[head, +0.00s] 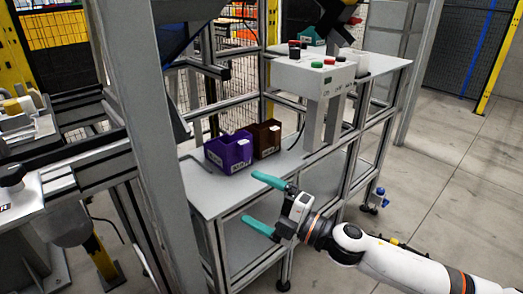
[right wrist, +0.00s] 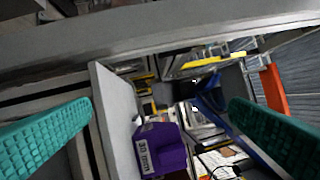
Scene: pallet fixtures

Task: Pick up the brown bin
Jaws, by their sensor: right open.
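The brown bin (head: 266,138) stands upright on the light grey shelf of the metal workstation in the head view, close beside a purple bin (head: 229,153) on its right and rear side. My right gripper (head: 252,198) is open and empty, its two teal fingers spread in front of the shelf edge, nearer the camera than both bins and apart from them. In the right wrist view the purple bin (right wrist: 162,150) shows low between the fingers; I cannot make out the brown bin there. My left gripper is not in view.
The shelf (head: 204,190) has bare room in front of the bins. A grey control box (head: 312,76) with coloured buttons stands right of them on the bench. A thick grey post (head: 150,130) rises left of the bins. Open floor (head: 440,170) lies to the right.

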